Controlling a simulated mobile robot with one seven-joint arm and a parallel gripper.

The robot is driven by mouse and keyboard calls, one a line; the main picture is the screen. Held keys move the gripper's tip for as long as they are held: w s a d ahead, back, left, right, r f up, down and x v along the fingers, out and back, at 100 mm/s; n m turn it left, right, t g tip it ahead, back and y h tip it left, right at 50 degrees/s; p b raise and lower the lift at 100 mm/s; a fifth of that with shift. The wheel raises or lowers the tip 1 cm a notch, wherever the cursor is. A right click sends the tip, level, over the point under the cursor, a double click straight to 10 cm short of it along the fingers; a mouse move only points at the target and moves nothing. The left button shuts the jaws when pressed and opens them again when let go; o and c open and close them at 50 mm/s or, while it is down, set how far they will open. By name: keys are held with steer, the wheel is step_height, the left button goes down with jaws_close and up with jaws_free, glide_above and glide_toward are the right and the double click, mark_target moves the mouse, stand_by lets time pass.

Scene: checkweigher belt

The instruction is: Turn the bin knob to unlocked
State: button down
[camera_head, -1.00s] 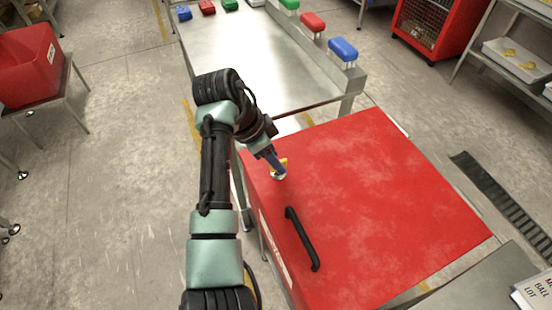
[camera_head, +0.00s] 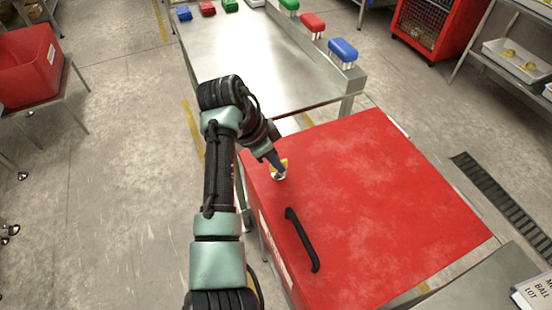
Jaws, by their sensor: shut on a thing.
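The bin (camera_head: 380,200) is a large red box with a flat lid and a black bar handle (camera_head: 302,240) near its left edge. The bin knob (camera_head: 284,163) is a small yellow piece on a pale round base at the lid's upper left corner. My gripper (camera_head: 279,170) points down onto the knob from the upper left and is shut on it. The fingers hide part of the knob, so its exact angle is hard to read.
A steel table (camera_head: 260,60) stands behind the bin, with red, green and blue blocks along its edges. A red tub (camera_head: 28,65) is on a stand at the far left. A wire-fronted red cabinet (camera_head: 435,30) stands at the back right.

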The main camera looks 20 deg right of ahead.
steer(key=shift+r+n+p, duration=0.15)
steer(key=shift+n+p, duration=0.15)
steer(key=shift+p, duration=0.2)
steer(key=n+p, duration=0.1)
steer(key=n+t+p, duration=0.1)
steer(key=p, duration=0.1)
steer(key=shift+s+r+n+p, duration=0.15)
steer(key=shift+n+p, duration=0.15)
steer(key=n+t+p, duration=0.1)
steer(key=n+p, duration=0.1)
steer(key=n+t+y+p, duration=0.1)
steer(key=n+p, duration=0.2)
steer(key=shift+s+d+p, duration=0.1)
steer(key=shift+d+p, duration=0.05)
steer(key=shift+p, duration=0.15)
steer(key=n+p, duration=0.1)
steer(key=n, duration=0.1)
steer(key=n+t+y+p, duration=0.1)
steer(key=n, duration=0.2)
steer(key=shift+d+y+p, duration=0.15)
steer(key=shift+y+p, duration=0.15)
steer(key=shift+p, duration=0.1)
steer(key=n, duration=0.1)
steer(key=n+y, duration=0.1)
steer(key=n, duration=0.1)
steer(key=n+p, duration=0.1)
steer(key=shift+f+n+y, duration=0.25)
steer(key=shift+n+y, duration=0.05)
steer(key=shift+y, duration=0.1)
